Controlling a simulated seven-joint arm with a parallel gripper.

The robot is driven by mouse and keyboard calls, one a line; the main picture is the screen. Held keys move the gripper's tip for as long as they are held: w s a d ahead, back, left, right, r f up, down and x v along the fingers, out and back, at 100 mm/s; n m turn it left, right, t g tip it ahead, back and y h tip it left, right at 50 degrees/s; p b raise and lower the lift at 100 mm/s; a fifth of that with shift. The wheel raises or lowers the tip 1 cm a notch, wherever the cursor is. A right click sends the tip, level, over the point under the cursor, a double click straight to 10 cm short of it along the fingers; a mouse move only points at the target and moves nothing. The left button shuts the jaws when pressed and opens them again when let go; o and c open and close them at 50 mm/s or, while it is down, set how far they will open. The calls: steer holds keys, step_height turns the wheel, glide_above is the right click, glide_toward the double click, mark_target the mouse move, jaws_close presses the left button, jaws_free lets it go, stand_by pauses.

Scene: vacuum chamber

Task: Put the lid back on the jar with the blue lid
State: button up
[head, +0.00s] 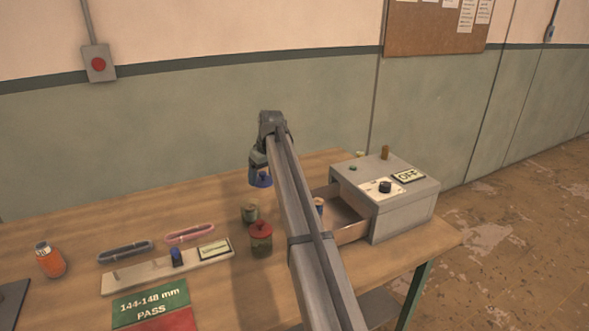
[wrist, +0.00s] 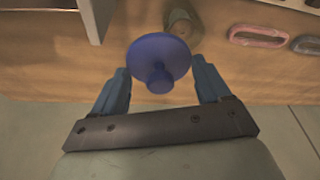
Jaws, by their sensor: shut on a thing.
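My gripper (head: 262,170) is shut on the blue lid (head: 261,180) and holds it in the air above the table. In the wrist view the round blue lid (wrist: 158,55) is between my two fingers (wrist: 160,88), with its knob toward the camera. The lid is apart from the jar.
A grey box (head: 395,205) with an open drawer (head: 346,222) is to the right. A gauge board (head: 130,281), pink loop (head: 190,233), dark loop (head: 125,251) and orange bottle (head: 50,262) are left.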

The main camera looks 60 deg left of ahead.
steer(key=s, duration=0.1)
steer(key=s+a, duration=0.1)
steer(key=s, duration=0.1)
steer(key=s+f, duration=0.1)
steer(key=s, duration=0.1)
steer(key=shift+a, duration=0.3)
steer(key=shift+w+f, duration=0.1)
steer(key=shift+f, duration=3.05)
steer(key=shift+d+f, duration=0.1)
steer(key=shift+f, duration=0.05)
steer(key=o, duration=1)
step_height(320, 180, up, 7)
stand_by(1.0)
